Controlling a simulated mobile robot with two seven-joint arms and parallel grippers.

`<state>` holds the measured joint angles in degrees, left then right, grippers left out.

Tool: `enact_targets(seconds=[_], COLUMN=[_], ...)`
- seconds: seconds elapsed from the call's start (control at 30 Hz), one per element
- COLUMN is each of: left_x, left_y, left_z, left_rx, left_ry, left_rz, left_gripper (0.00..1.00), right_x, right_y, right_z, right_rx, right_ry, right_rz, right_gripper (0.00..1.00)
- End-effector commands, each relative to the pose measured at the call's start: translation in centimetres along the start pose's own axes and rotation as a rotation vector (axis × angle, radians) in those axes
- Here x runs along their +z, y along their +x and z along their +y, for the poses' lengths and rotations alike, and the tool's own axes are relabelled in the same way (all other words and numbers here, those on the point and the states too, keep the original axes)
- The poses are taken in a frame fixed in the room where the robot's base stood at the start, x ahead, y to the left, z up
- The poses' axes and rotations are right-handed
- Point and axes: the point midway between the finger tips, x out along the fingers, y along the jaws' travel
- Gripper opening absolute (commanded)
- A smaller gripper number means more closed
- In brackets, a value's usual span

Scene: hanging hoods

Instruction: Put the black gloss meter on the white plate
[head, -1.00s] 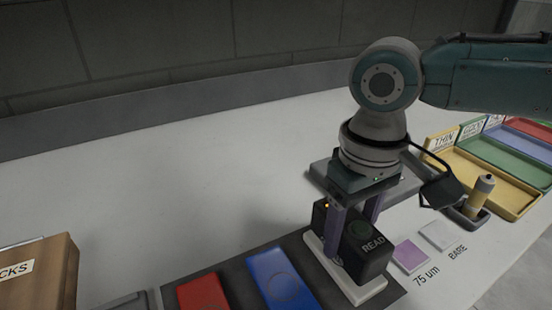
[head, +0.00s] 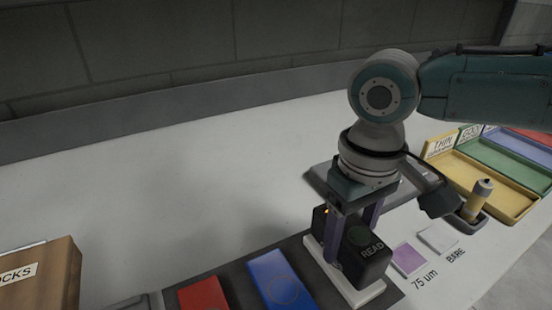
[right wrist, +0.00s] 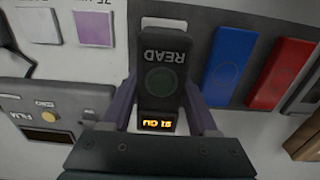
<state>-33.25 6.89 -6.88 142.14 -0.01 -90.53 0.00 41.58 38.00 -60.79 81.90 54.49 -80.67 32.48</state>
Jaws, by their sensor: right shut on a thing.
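The black gloss meter (head: 368,257), with a round green button and the word READ, sits over the white plate (head: 357,292) on the dark mat. My right gripper (head: 352,250) is shut on the meter, one purple finger on each side. In the right wrist view the meter (right wrist: 162,70) is between the fingers, and its small display glows orange. The white plate (right wrist: 165,22) shows past its end there. I cannot tell whether the meter's underside touches the plate. My left gripper is not in view.
A blue panel (head: 281,279) and a red panel (head: 203,294) lie left of the plate. Purple (head: 408,258) and white (head: 438,238) squares lie to its right. A tan cylinder (head: 477,200) stands in a holder before coloured trays (head: 498,193). A brown box (head: 40,280) stands at left.

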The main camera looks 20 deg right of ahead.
Motion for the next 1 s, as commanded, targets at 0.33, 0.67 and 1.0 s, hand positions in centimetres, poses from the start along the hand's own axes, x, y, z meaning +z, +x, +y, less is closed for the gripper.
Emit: enact_targets(seconds=[0.33,0.67,1.0], left_x=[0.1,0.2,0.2], left_y=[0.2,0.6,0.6], left_z=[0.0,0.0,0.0], left_rx=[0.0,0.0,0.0], left_ry=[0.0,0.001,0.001], left_rz=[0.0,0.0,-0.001], left_gripper=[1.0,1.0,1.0], right_x=[-0.1,0.0,0.0], right_y=[0.3,1.0,1.1], right_z=[0.0,0.0,0.0], right_rx=[-0.001,-0.001,-0.001], right_ry=[0.0,0.0,0.0], right_rz=[0.001,0.001,0.001], right_gripper=[0.0,0.0,0.83])
